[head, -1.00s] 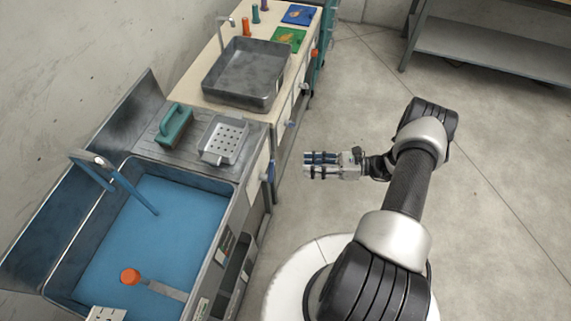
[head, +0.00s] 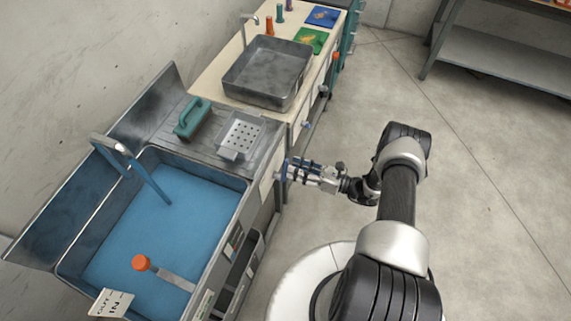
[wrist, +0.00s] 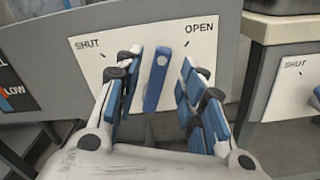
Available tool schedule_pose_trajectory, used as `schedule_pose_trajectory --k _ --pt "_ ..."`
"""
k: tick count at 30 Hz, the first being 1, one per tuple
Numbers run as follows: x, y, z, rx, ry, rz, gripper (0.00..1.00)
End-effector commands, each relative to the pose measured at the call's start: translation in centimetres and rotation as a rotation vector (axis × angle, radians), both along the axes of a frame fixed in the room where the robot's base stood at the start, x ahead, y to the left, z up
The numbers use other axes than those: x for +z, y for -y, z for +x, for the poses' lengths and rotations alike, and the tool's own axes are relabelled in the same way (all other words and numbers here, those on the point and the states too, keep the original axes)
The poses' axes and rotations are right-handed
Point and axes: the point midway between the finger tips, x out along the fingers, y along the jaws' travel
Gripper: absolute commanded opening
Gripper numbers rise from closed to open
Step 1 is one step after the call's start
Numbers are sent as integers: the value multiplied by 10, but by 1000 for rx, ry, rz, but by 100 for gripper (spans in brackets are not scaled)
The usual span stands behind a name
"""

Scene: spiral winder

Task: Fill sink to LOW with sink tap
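The large sink (head: 250,205) stands at the left in the head view, with blue water (head: 150,225) in it. The sink tap (head: 118,147) has a blue stream (head: 155,185) falling from its spout into the water. The tap's blue lever (wrist: 156,80) is on a white SHUT/OPEN plate (wrist: 200,35) and points between the two marks, tilted slightly toward OPEN. My gripper (head: 290,168) is at the sink's front panel. In the wrist view my gripper (wrist: 160,58) is open, fingers on either side of the lever with visible gaps. A level sign reading LOW (wrist: 14,95) is partly cut off.
An orange float (head: 141,263) on a metal arm is in the sink. A green-handled tool (head: 192,118) and a perforated tray (head: 241,137) lie on the drainboard. A second basin (head: 266,72) stands beyond, with another SHUT plate (wrist: 292,85).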

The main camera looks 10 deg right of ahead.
Motion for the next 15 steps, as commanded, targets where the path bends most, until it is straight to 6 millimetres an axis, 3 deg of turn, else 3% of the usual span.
schedule_pose_trajectory --k 6,15 --pt "0 -29 20 3 1 0 37" --pt "0 -39 28 0 0 0 37"
